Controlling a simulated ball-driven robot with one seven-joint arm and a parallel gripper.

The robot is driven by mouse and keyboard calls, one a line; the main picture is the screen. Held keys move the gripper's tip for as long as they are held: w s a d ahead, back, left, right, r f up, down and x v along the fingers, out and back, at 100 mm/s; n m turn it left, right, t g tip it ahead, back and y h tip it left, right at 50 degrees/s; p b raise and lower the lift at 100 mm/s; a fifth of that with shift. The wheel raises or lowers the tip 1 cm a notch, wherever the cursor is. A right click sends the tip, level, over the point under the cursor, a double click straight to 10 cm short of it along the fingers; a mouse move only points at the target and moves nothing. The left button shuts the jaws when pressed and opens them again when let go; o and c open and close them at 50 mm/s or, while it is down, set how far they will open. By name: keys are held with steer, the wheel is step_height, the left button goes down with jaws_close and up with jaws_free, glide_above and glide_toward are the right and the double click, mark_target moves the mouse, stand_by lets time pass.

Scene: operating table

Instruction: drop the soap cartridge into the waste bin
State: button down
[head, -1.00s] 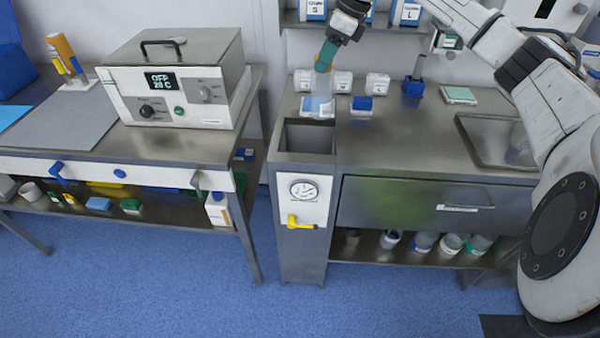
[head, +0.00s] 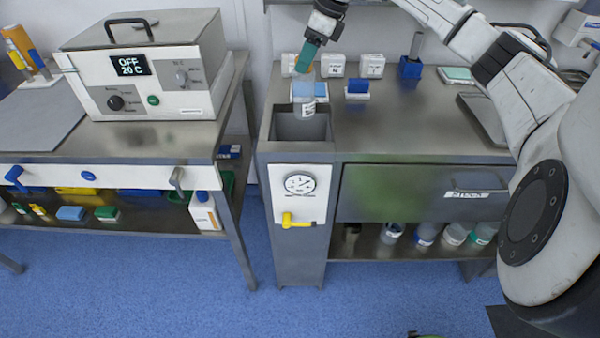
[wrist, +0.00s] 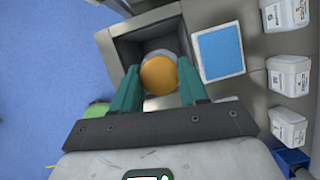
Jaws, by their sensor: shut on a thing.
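The soap cartridge (head: 304,104) is a translucent grey bottle with a white label. In the wrist view its orange round top (wrist: 158,73) sits between the green fingers. My gripper (head: 304,62) points down and is shut on its upper end; it also shows in the wrist view (wrist: 160,82). The waste bin (head: 292,147) is a square open well in the top of the metal cabinet. The cartridge hangs nearly upright over the bin mouth, its lower end overlapping the opening in the head view. Its exact height there is hard to tell. In the wrist view the bin rim (wrist: 106,48) surrounds it on the left and top.
A blue-topped pad (wrist: 220,52) lies beside the bin mouth. Several white containers (head: 332,66) stand behind, with a blue box (head: 357,88) to the right. The steel counter (head: 420,125) right of the bin is mostly clear. A heater box (head: 150,70) stands on the left table.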

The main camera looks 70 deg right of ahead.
steer(key=shift+f+b, duration=1.25)
steer(key=shift+f, duration=1.3)
steer(key=c, duration=0.5)
jaws_free()
glide_toward(306, 77)
steer(key=shift+w+d+f, duration=0.1)
steer(key=shift+w+d, duration=0.05)
steer(key=shift+d, duration=0.45)
steer(key=shift+w+d+f, duration=0.15)
steer(key=shift+d, duration=0.45)
